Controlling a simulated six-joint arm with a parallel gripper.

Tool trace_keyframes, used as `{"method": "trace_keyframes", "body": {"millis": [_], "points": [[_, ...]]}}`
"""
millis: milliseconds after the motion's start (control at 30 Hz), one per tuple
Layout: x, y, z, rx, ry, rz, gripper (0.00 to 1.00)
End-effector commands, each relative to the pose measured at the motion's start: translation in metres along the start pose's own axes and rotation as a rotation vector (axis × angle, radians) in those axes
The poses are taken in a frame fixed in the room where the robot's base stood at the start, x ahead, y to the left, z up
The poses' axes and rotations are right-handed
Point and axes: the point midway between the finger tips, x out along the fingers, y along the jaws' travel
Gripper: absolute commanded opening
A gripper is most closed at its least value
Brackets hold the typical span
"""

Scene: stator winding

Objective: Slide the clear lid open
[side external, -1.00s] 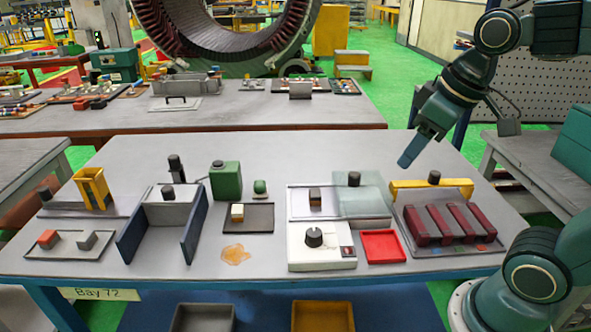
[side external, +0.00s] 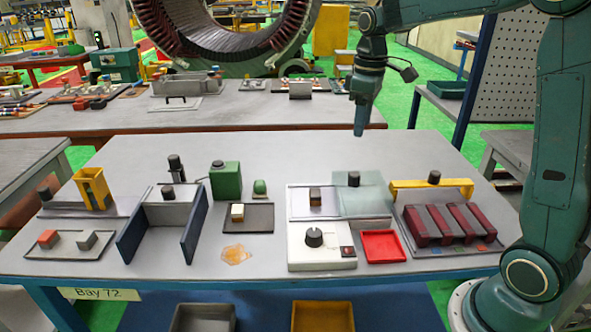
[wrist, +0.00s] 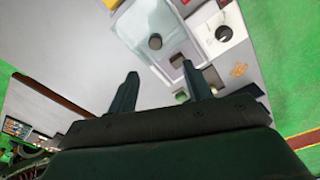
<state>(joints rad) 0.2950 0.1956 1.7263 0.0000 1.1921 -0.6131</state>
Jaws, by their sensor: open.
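The clear lid (side external: 372,203) is a pale see-through plate with a black knob (side external: 353,179) near its back edge. It lies over the right part of a white tray (side external: 297,204). My gripper (side external: 359,133) hangs pointing down, well above the table's back edge, behind the lid. Its two fingers (wrist: 160,88) are apart with nothing between them.
A white box with a black dial (side external: 314,237) and a red tray (side external: 383,246) stand in front of the lid. A yellow bar (side external: 430,188) and a rack of dark red blocks (side external: 440,224) are on the right. A green canister (side external: 226,181) stands to the left.

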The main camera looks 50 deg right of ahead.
Motion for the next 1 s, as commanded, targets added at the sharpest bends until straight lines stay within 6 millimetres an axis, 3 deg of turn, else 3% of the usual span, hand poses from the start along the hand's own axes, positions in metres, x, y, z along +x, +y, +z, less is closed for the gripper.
{"method": "trace_keyframes", "body": {"millis": [200, 633, 1000], "points": [[0.01, 0.013, -0.006, -0.018, -0.023, -0.016, 0.5], [0.019, 0.013, -0.006, -0.019, -0.023, -0.017, 0.5], [0.066, 0.012, -0.004, -0.019, -0.026, -0.019, 0.5]]}}
